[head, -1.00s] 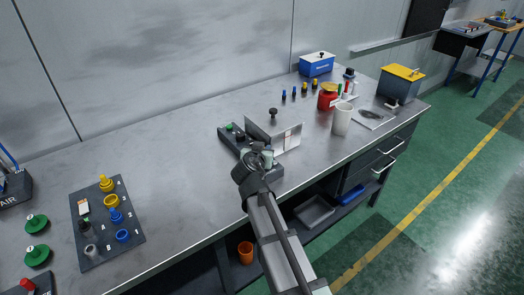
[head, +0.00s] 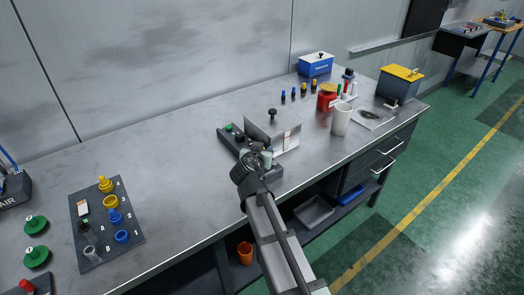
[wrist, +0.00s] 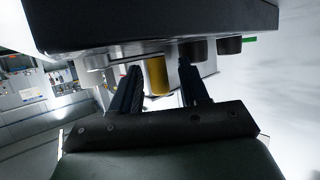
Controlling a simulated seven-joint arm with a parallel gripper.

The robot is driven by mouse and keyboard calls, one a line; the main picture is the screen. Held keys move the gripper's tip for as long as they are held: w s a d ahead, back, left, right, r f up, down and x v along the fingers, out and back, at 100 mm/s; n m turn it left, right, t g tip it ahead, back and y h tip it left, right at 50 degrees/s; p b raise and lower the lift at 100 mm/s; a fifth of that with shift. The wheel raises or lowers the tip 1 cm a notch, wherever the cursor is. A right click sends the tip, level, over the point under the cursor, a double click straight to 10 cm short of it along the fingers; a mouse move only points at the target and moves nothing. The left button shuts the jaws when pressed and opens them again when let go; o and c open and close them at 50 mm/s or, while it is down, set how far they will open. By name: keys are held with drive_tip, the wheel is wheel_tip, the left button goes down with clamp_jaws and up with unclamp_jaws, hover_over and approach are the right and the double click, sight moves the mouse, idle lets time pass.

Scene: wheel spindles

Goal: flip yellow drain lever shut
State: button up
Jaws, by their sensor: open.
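The yellow lever (wrist: 157,76) shows in the wrist view as a short yellow cylinder below the dark body of a bench device (wrist: 150,25). My gripper (wrist: 160,68) is open, with one dark finger on each side of the lever. I cannot tell whether either finger touches it. In the head view my gripper (head: 264,155) is at the front of the device (head: 228,138), near the bench's front edge. The device has a dark base, a green button and an upright metal plate (head: 285,138). My wrist hides the lever in the head view.
The grey bench (head: 170,160) is clear left of the device. A white cup (head: 341,120) and a red container (head: 327,97) stand to its right. A dark board with coloured parts (head: 88,235) lies at the left. An orange cup (head: 245,252) is on the shelf below.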

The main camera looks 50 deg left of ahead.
drive_tip(key=v, duration=1.3)
drive_tip(key=shift+s+d+r, duration=0.15)
drive_tip(key=shift+s+d, duration=0.05)
drive_tip(key=shift+s, duration=0.1)
